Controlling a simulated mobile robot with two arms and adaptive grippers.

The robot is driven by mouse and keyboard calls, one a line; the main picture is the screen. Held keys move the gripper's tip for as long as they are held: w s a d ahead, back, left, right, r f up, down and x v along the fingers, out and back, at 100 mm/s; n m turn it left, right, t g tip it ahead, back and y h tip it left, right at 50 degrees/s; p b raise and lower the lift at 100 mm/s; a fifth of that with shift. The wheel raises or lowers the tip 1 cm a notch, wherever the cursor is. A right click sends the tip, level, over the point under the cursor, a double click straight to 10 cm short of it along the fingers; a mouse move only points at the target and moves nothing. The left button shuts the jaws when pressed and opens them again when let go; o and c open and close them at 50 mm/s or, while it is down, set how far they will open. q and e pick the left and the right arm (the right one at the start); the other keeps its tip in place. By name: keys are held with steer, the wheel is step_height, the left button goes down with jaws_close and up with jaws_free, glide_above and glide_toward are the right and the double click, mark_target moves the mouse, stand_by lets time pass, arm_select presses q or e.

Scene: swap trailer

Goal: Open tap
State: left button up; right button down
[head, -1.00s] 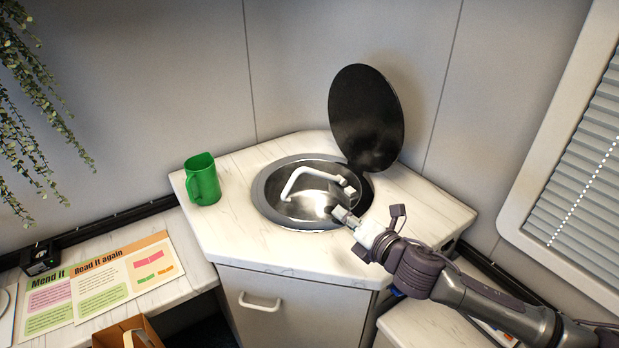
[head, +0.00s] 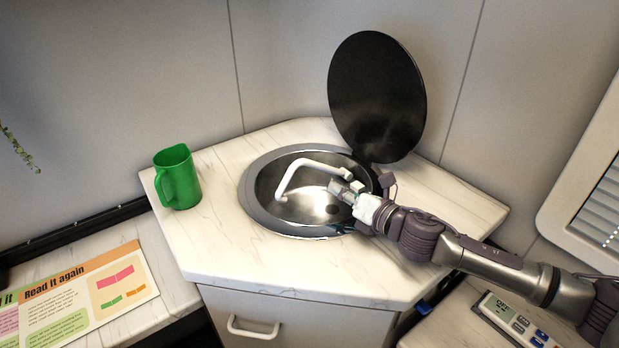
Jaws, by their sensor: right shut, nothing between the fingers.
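The tap (head: 312,167) is a white bent spout over the round steel sink (head: 262,217) in the corner counter. Its spout points to the left and down into the basin. My right gripper (head: 343,188) comes in from the right and is shut and empty. Its tips are at the right end of the tap, by the base of the spout. It hides part of the tap's base and handle, and I cannot tell whether it touches them. No water shows at the spout. My left gripper is not in view.
A black round lid (head: 377,95) stands open behind the sink. A green jug (head: 177,178) stands on the counter (head: 205,240) left of the sink. A drawer handle (head: 262,328) is below. A control panel with a display (head: 505,318) lies at the lower right.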

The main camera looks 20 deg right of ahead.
mark_target(311, 167)
steer(key=r+p+x, duration=0.1)
steer(key=x, duration=0.8)
steer(key=shift+f, duration=0.3)
steer(key=shift+a, duration=0.1)
steer(key=shift+w+d+r+m+p, duration=0.1)
steer(key=shift+d+r+m+p, duration=0.1)
steer(key=shift+r+p, duration=0.25)
steer(key=shift+d+r+m+p, duration=0.2)
steer(key=shift+r+p, duration=0.1)
steer(key=shift+p, duration=0.1)
steer(key=w+d+r+m+y+p, duration=0.1)
steer(key=w+d+r+m+p, duration=0.1)
steer(key=d+r+m+p, duration=0.3)
steer(key=shift+w+d+r+m+t, duration=0.2)
steer(key=shift+d+r+m+t, duration=0.1)
steer(key=shift+d+m, duration=0.65)
steer(key=shift+a, duration=0.1)
steer(key=shift+s+f, duration=0.1)
